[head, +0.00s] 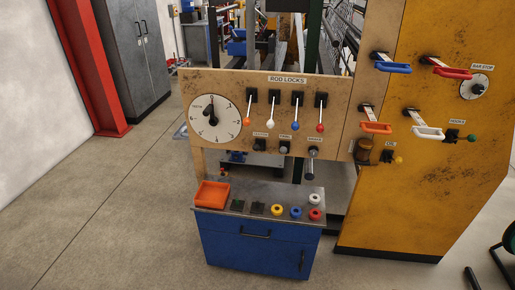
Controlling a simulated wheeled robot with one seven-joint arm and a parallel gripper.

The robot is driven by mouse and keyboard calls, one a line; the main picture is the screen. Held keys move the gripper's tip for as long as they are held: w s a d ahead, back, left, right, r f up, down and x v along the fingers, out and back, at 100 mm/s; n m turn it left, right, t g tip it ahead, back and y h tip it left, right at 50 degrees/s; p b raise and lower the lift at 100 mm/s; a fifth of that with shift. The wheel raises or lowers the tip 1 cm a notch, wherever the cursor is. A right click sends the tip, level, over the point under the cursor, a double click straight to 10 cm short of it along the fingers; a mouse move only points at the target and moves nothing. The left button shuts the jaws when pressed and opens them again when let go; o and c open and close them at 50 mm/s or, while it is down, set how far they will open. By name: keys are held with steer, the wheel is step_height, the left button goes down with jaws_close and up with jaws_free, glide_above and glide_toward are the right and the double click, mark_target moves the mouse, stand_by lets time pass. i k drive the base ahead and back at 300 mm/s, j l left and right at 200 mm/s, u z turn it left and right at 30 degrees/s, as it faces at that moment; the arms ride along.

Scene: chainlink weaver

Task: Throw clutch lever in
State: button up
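I cannot tell for sure which lever is the clutch lever, because the small labels are hard to read. Below the rod locks, a short lever (312,163) with a dark grip hangs down under a small label. Four-coloured rod lock levers stand in a row on the tan panel: orange (247,119), white (270,121), blue (295,123) and red (319,126). My gripper is not in view.
A blue cabinet (255,249) with an orange tray (209,194) and several coloured rings stands before the panel. The yellow cabinet (425,215) carries blue, red, orange and white handles. A dark reel-like object shows at the right edge. The floor (110,220) at left is clear.

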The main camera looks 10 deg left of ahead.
mark_target(256, 147)
steer(key=i+j+u, duration=0.75)
steer(key=i, duration=0.25)
steer(key=i+j+u, duration=0.15)
steer(key=i+u, duration=0.25)
steer(key=i, duration=0.1)
